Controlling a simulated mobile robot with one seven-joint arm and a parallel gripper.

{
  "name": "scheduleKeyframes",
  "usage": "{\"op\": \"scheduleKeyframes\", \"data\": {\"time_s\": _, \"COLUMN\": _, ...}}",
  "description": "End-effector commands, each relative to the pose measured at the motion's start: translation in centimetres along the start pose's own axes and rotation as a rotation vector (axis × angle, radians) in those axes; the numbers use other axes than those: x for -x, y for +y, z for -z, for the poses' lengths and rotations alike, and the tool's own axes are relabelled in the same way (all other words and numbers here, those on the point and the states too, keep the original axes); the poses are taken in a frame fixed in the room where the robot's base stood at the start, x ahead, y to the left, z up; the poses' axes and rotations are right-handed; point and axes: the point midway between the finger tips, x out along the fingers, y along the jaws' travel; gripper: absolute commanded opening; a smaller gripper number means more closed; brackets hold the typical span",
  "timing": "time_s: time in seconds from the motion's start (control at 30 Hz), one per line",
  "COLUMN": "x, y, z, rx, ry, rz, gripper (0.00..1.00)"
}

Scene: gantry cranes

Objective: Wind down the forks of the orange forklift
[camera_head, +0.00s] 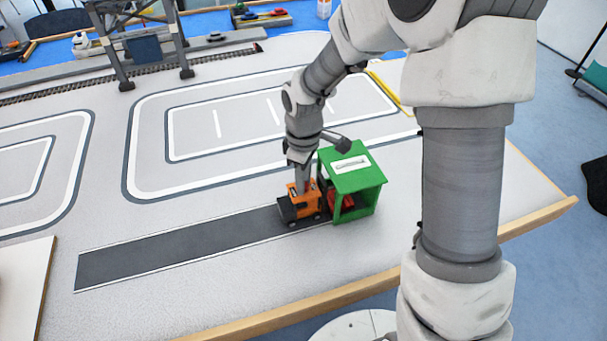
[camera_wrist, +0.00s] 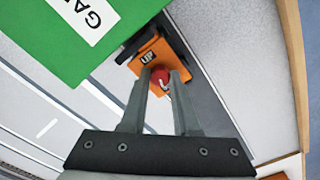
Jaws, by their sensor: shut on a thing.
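The orange forklift (camera_head: 305,203) stands on the dark road strip, right by the open side of the green garage. The wrist view shows its orange top (camera_wrist: 150,52) with a label reading "UP" and a red knob (camera_wrist: 160,80) with a white mark. My gripper (camera_wrist: 160,82) points down at the forklift, its two fingers shut on the red knob from both sides. In the head view my gripper (camera_head: 298,184) is seen above the forklift. The forks are not clearly visible in either view.
The green garage (camera_head: 357,180) stands beside the forklift, with a red object (camera_head: 347,201) partly visible inside. The dark road strip (camera_head: 170,249) is clear to the left. The wooden table edge (camera_head: 290,316) runs along the front. A grey gantry frame (camera_head: 115,65) stands at the back left.

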Motion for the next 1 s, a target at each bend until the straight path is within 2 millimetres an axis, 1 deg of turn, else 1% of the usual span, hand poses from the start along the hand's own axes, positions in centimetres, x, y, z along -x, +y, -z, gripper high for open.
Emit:
{"op": "scheduleKeyframes", "data": {"time_s": 0.03, "x": 0.28, "y": -0.03, "z": 0.02, "rx": 0.039, "ry": 0.000, "rz": 0.001, "gripper": 0.00}}
{"op": "scheduleKeyframes", "data": {"time_s": 0.2, "x": 0.24, "y": -0.01, "z": 0.01, "rx": 0.167, "ry": 0.001, "rz": 0.001, "gripper": 0.00}}
{"op": "scheduleKeyframes", "data": {"time_s": 0.5, "x": 0.13, "y": -0.01, "z": 0.01, "rx": 0.316, "ry": 0.000, "rz": 0.000, "gripper": 0.00}}
{"op": "scheduleKeyframes", "data": {"time_s": 0.7, "x": 0.06, "y": -0.01, "z": 0.02, "rx": 0.356, "ry": 0.000, "rz": 0.000, "gripper": 0.00}}
{"op": "scheduleKeyframes", "data": {"time_s": 1.0, "x": 0.02, "y": -0.01, "z": 0.02, "rx": 0.365, "ry": 0.000, "rz": 0.000, "gripper": 0.00}}
